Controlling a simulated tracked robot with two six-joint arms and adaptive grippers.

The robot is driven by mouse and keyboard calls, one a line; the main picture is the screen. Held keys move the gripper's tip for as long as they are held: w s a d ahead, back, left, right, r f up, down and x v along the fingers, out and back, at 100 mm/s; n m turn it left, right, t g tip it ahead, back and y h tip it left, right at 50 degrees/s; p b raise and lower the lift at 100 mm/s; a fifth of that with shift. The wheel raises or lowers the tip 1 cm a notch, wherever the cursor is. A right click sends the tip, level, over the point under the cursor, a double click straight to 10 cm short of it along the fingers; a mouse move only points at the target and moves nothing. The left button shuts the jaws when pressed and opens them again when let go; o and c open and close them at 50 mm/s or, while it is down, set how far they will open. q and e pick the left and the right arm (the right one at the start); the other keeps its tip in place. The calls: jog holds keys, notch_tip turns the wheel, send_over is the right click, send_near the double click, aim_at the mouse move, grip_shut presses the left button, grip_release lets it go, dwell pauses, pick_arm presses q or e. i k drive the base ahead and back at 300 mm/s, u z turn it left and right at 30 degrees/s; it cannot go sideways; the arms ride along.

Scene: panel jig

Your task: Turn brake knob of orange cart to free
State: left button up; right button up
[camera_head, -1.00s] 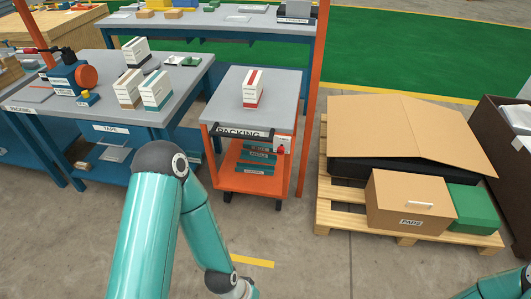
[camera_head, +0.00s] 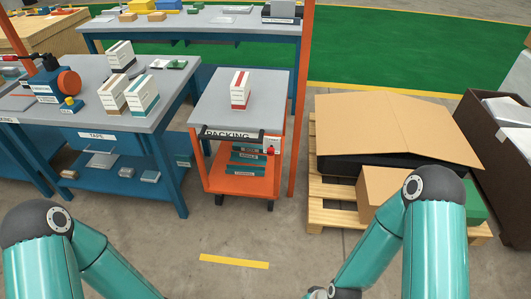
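The orange cart (camera_head: 252,187) stands in the middle, with a grey top (camera_head: 237,110) and an orange lower shelf. A small red knob (camera_head: 270,150) sits by a white label plate at the right of its front edge. The knob's setting is too small to read. A black handle bar (camera_head: 230,138) and a "PACKING" label are on the same front edge. My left arm is at the lower left and my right arm at the lower right, both short of the cart. Both grippers are below the picture edge.
A white-and-red box (camera_head: 240,90) stands on the cart top. A blue workbench (camera_head: 180,95) is to its left, an orange post (camera_head: 300,110) close on its right. A pallet (camera_head: 330,217) with cartons stands further right. Floor before the cart is clear, with a yellow strip (camera_head: 233,261).

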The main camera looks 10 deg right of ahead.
aim_at(270, 151)
jog(key=u, duration=0.05)
jog(key=i, duration=1)
jog(key=z, duration=0.05)
